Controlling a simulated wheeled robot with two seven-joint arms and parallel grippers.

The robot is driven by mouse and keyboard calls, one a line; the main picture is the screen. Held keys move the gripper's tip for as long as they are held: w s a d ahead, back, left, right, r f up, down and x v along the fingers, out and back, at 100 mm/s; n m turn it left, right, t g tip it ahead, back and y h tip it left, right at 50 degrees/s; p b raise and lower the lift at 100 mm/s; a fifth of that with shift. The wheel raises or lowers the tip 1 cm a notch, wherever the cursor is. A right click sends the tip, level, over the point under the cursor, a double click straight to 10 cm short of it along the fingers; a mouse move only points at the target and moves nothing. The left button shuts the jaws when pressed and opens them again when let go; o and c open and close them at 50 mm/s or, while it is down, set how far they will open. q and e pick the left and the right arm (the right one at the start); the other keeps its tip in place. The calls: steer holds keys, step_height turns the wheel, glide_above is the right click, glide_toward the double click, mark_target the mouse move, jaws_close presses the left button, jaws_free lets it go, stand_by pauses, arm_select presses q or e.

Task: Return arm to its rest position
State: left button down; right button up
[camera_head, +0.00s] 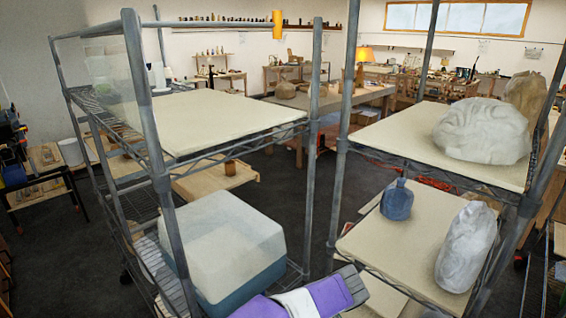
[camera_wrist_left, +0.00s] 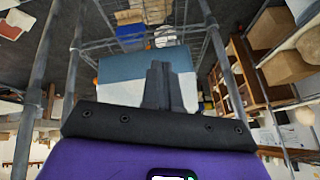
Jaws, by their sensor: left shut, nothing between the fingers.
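My left gripper (camera_wrist_left: 160,70) shows in the left wrist view, its dark fingers together with nothing between them. Its dark mounting plate and purple housing fill the bottom of that view. In the head view, a purple, white and grey part of my arm (camera_head: 318,295) shows at the bottom edge, in front of the shelving; I cannot make out fingertips there. My right gripper is in neither view. An orange-shaded lamp (camera_head: 364,54) glows far back on a table, well away from my arm.
A blue box with a pale top (camera_head: 225,245) sits on the left rack's lower shelf, close to my arm. It also shows behind my fingers in the left wrist view (camera_wrist_left: 120,68). The right rack holds a blue bottle (camera_head: 397,199) and wrapped bundles (camera_head: 467,245). Metal posts (camera_head: 341,130) stand close by.

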arm_select(q)
steer(key=s+a+f+m+g+h, duration=0.1)
steer(key=s+a+f+g+h, duration=0.15)
steer(key=f, duration=0.55)
steer(key=s+a+f+m+g+h, duration=0.15)
steer(key=s+f, duration=0.25)
steer(key=f, duration=0.4)
steer(key=s+a+f+m+g+h, duration=0.1)
steer(key=s+a+f+m+h, duration=0.15)
steer(key=f, duration=0.55)
steer(key=s+a+f+n+h, duration=0.1)
steer(key=s+a+f, duration=0.2)
steer(key=s+f, duration=0.2)
steer(key=s+a+f+n+t+h+b, duration=0.1)
steer(key=s+a+f, duration=0.3)
steer(key=s, duration=0.4)
steer(key=shift+s+f+t, duration=0.3)
steer(key=shift+s+f, duration=0.1)
